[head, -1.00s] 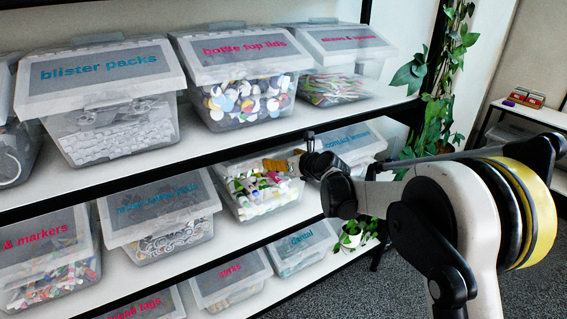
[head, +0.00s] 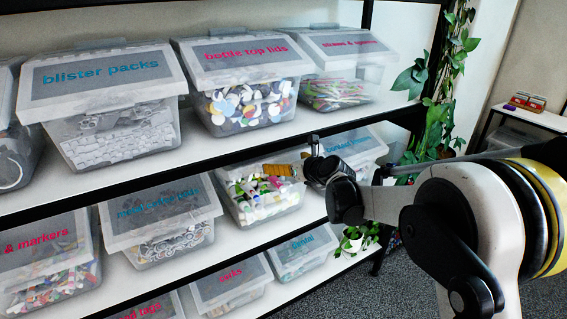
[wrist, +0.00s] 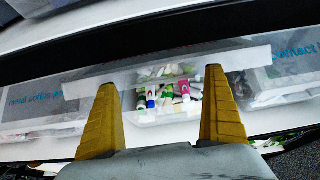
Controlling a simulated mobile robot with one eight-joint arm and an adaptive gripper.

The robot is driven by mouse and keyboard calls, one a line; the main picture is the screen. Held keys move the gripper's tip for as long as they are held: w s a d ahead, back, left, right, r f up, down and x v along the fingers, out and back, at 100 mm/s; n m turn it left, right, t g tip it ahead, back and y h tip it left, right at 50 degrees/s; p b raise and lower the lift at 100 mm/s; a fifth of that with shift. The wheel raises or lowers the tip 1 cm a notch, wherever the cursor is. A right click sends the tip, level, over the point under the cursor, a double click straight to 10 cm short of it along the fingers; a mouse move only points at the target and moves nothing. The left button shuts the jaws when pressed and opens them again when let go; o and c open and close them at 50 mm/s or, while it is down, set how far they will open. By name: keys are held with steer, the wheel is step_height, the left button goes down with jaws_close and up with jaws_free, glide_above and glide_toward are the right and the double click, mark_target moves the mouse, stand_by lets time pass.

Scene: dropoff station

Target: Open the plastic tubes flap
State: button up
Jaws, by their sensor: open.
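The plastic tubes bin (head: 262,208) is a clear bin on the middle shelf, full of white, green and pink tubes. Its front opening is uncovered in the head view and no label on its flap shows there. In the wrist view a translucent flap (wrist: 190,62) lies as a wide, nearly edge-on band above the tubes (wrist: 165,92), and looks raised. My gripper (wrist: 160,80) has its yellow fingers spread apart with nothing between them, in front of the bin. In the head view my gripper (head: 284,168) is at the bin's upper right, partly hidden by my wrist.
A closed bin with blue lettering (head: 155,222) stands left of the tubes bin, and a contact lenses bin (head: 352,150) right of it. The upper shelf edge (head: 230,152) runs close above. Bottle top lids (head: 240,85) stand overhead. Plants (head: 435,110) hang at the right.

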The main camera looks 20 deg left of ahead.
steer(key=v, duration=1)
steer(key=shift+d, duration=0.15)
steer(key=shift+s+r, duration=0.1)
steer(key=s+d+r+n+h+b, duration=0.1)
steer(key=s+d+n+h, duration=0.1)
steer(key=s+d+n, duration=0.6)
steer(key=s+d+r+n+h+b, duration=0.15)
steer(key=s+d+n, duration=0.3)
steer(key=d, duration=0.65)
steer(key=s+d+f+n+g+h, duration=0.1)
steer(key=s+d+f+n+h, duration=0.2)
steer(key=s+d+n, duration=0.4)
steer(key=s+d+f+n+g+h, duration=0.1)
steer(key=s+d+f+n+h, duration=0.2)
steer(key=s+d, duration=0.9)
step_height(320, 180, down, 2)
steer(key=s+n, duration=0.1)
steer(key=n, duration=0.2)
steer(key=shift+s+n+h+b, duration=0.2)
steer(key=shift+n+h+b, duration=0.15)
steer(key=shift+a, duration=0.1)
